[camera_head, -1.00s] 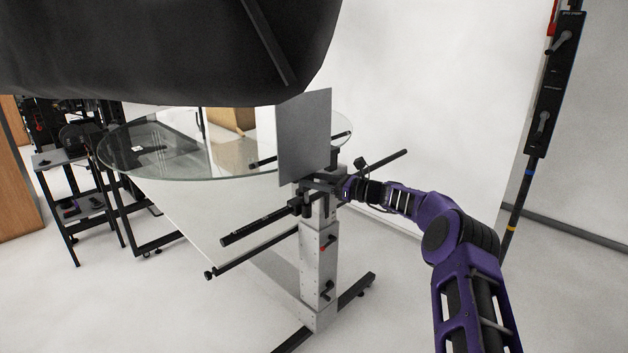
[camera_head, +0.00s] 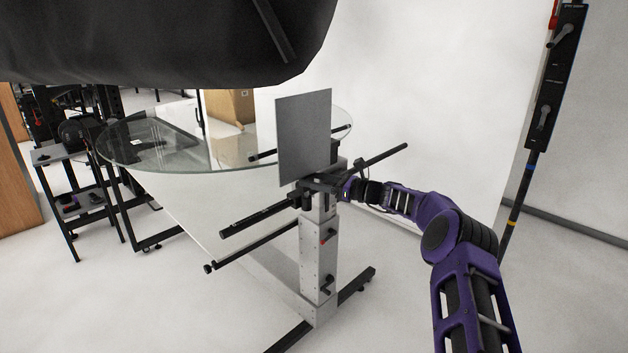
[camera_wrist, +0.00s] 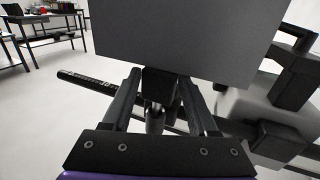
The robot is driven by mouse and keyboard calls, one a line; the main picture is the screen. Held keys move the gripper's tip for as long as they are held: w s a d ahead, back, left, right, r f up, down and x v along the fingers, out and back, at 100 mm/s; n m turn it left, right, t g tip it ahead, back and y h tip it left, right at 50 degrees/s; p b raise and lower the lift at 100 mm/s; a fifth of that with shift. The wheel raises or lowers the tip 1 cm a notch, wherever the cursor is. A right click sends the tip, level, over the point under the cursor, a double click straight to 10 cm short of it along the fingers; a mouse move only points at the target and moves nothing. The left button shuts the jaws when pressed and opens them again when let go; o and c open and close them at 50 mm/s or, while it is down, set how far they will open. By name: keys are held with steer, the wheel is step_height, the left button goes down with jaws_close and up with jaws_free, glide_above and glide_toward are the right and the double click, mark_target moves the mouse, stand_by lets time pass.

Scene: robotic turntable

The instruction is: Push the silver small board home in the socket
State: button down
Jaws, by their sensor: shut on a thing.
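The silver small board (camera_head: 305,137) is a flat grey square plate standing upright at the near edge of the glass turntable, above the grey column. In the wrist view the board (camera_wrist: 180,40) fills the top middle, and its lower edge meets a dark block (camera_wrist: 159,84) between my fingers. My gripper (camera_head: 318,185) is at the foot of the board; in the wrist view my gripper (camera_wrist: 160,88) is shut on that dark block under the board. The socket cannot be made out clearly; the black clamp parts at the column top lie close by, partly hidden by my gripper.
The round glass turntable (camera_head: 200,165) lies behind the board. Black bars (camera_head: 258,218) stick out from the grey column (camera_head: 318,255). A large black softbox (camera_head: 170,40) hangs overhead. A black stand (camera_head: 556,80) is at right and a small cart (camera_head: 72,180) at left.

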steer(key=shift+f+b, duration=0.4)
steer(key=shift+f, duration=0.35)
steer(key=shift+c, duration=0.5)
jaws_free()
steer(key=p+v, duration=0.1)
steer(key=v, duration=1.6)
steer(key=shift+d, duration=0.25)
steer(key=shift+s, duration=0.1)
